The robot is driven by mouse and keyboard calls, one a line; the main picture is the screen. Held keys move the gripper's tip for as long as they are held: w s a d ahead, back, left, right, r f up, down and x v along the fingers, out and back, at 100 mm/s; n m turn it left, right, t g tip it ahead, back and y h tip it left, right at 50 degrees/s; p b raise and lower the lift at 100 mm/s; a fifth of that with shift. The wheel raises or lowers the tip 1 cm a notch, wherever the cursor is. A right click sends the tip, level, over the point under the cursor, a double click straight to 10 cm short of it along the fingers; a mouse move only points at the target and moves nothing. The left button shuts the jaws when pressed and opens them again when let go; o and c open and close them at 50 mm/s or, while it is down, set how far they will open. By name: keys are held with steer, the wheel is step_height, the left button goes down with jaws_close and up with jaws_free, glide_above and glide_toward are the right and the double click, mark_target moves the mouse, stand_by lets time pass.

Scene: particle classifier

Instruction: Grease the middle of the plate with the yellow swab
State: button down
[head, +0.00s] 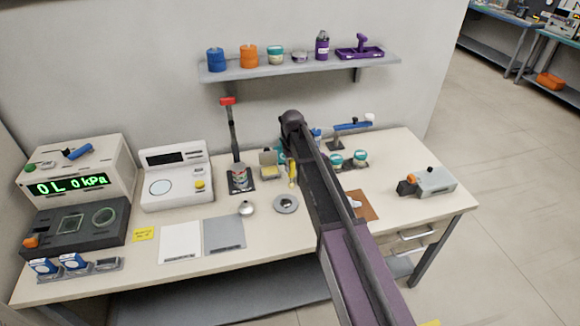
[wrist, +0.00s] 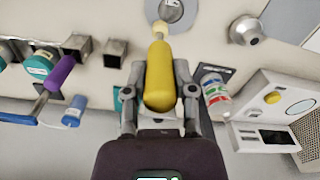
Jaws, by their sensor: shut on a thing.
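The yellow swab (wrist: 159,75) has a thick yellow handle and a pale tip. My gripper (wrist: 157,90) is shut on its handle, with one finger on each side. In the head view the swab (head: 292,173) hangs roughly upright above the table. The plate (head: 286,203) is a small round grey disc with a darker spot at its middle. The plate also shows at the top edge of the wrist view (wrist: 185,14), partly cut off. The swab's tip shows near the plate's rim there; I cannot tell whether they touch. My arm hides much of the gripper in the head view.
A shiny round knob-like piece (head: 246,208) sits left of the plate, and a grey sheet (head: 224,235) lies farther left. A printed jar (head: 240,180) and small square holders (wrist: 115,52) stand nearby. Teal-banded jars (head: 360,158) are to the right.

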mark_target(292, 177)
steer(key=shift+f+b, duration=3.7)
steer(key=shift+f, duration=0.15)
steer(key=shift+a+r, duration=0.15)
steer(key=shift+a, duration=0.1)
steer(key=shift+s+a+r, duration=0.15)
steer(key=shift+s+a, duration=0.05)
steer(key=shift+s, duration=0.05)
steer(key=shift+w+d+r+p, duration=0.25)
steer(key=shift+d+r+p, duration=0.15)
steer(key=shift+d+p, duration=0.25)
steer(key=r+p, duration=0.6)
steer(key=shift+a+r+p, duration=0.2)
steer(key=shift+r+p, duration=0.05)
steer(key=shift+p, duration=0.1)
steer(key=shift+f, duration=0.15)
